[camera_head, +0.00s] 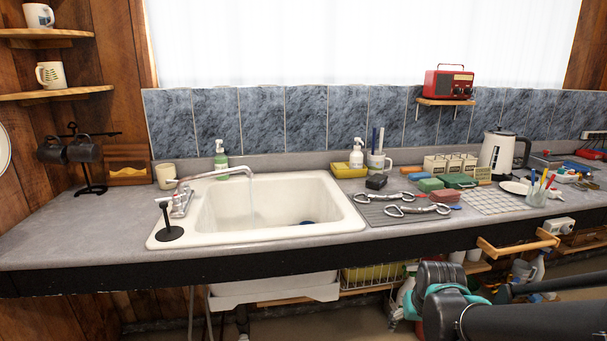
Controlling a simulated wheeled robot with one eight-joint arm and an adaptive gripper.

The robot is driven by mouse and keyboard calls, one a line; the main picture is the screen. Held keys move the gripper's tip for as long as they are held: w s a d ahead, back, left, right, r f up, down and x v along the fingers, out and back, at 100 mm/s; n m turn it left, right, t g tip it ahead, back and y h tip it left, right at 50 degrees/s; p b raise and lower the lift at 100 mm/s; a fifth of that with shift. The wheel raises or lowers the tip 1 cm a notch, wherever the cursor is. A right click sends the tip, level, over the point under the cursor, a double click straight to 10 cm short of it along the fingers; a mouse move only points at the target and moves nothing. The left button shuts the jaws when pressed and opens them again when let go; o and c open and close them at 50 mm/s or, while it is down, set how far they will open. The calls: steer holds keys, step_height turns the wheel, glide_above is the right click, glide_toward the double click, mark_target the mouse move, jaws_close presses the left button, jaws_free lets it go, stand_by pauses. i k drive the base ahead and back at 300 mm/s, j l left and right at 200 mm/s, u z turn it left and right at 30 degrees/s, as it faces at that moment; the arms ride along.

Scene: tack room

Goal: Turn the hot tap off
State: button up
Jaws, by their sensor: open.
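A chrome tap (180,203) stands at the left rim of the white sink (335,218). Its long spout (212,175) reaches right over the basin, and a faint stream of water (251,196) falls from its end. Small handles show at the tap's base, but I cannot tell which is hot or how far each is turned. A black round-based item with an upright stem (169,232) stands in front of the tap and partly covers it. My arm shows at the lower right, well away from the tap; my gripper's fingers are not in view.
Green soap bottle (221,160) and beige cup (165,176) stand behind the tap. A mug rack (90,168) stands left. Bits (418,209), sponges (430,185) and a kettle (497,153) crowd the right counter. The counter's front left (75,240) is clear. A wooden rail (515,246) juts from the front.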

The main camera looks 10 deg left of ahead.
mark_target(176, 199)
steer(key=u, duration=1.5)
steer(key=i+l+z, duration=0.25)
steer(key=l, duration=0.1)
